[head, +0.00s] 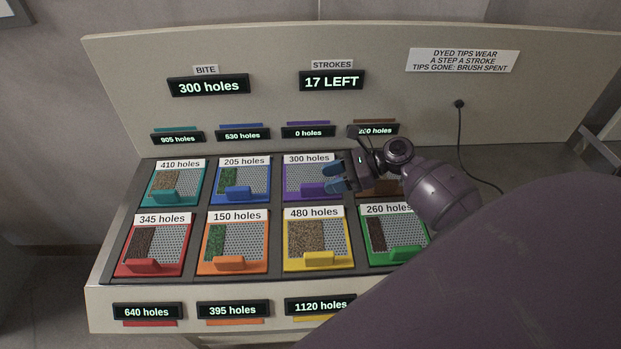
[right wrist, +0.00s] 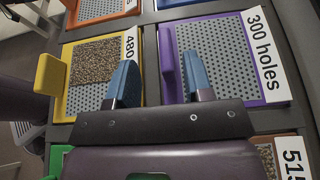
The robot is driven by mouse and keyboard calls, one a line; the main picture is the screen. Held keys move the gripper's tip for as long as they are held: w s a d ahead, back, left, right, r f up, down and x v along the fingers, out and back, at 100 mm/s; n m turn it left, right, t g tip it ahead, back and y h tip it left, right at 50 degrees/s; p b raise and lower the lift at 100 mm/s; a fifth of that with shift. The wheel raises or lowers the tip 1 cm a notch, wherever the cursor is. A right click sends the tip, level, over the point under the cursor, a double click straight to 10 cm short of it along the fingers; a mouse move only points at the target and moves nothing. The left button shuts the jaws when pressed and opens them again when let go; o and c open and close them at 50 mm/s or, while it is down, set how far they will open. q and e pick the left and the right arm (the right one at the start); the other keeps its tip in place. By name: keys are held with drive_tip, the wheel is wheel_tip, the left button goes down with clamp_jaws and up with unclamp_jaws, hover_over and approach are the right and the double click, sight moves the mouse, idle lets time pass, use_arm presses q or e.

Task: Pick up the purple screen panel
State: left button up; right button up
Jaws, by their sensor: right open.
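The purple screen panel (head: 300,178) lies in the top row of the tray, third from the left, with a label reading 300 holes. Its purple handle (head: 313,190) stands at its front edge, and its mesh looks clear. My right gripper (head: 338,177) is open and empty above the panel's right side. In the right wrist view the purple panel (right wrist: 226,50) lies below the blue fingertips (right wrist: 160,80), and its handle (right wrist: 167,48) shows between them, farther out. I cannot tell the exact height gap. My left gripper is not in view.
The yellow panel (head: 318,237) lies in front, the blue panel (head: 240,185) to the left and the green panel (head: 396,236) at front right. A sloped backboard (head: 270,50) with displays rises behind the tray.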

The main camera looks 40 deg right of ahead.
sight(313, 184)
drive_tip(key=shift+d+f+x, duration=0.15)
drive_tip(key=shift+x, duration=1.2)
drive_tip(key=shift+d+f+x, duration=0.1)
drive_tip(key=shift+f+x, duration=0.1)
drive_tip(key=shift+x, duration=1.2)
drive_tip(key=shift+w, duration=0.15)
clamp_jaws()
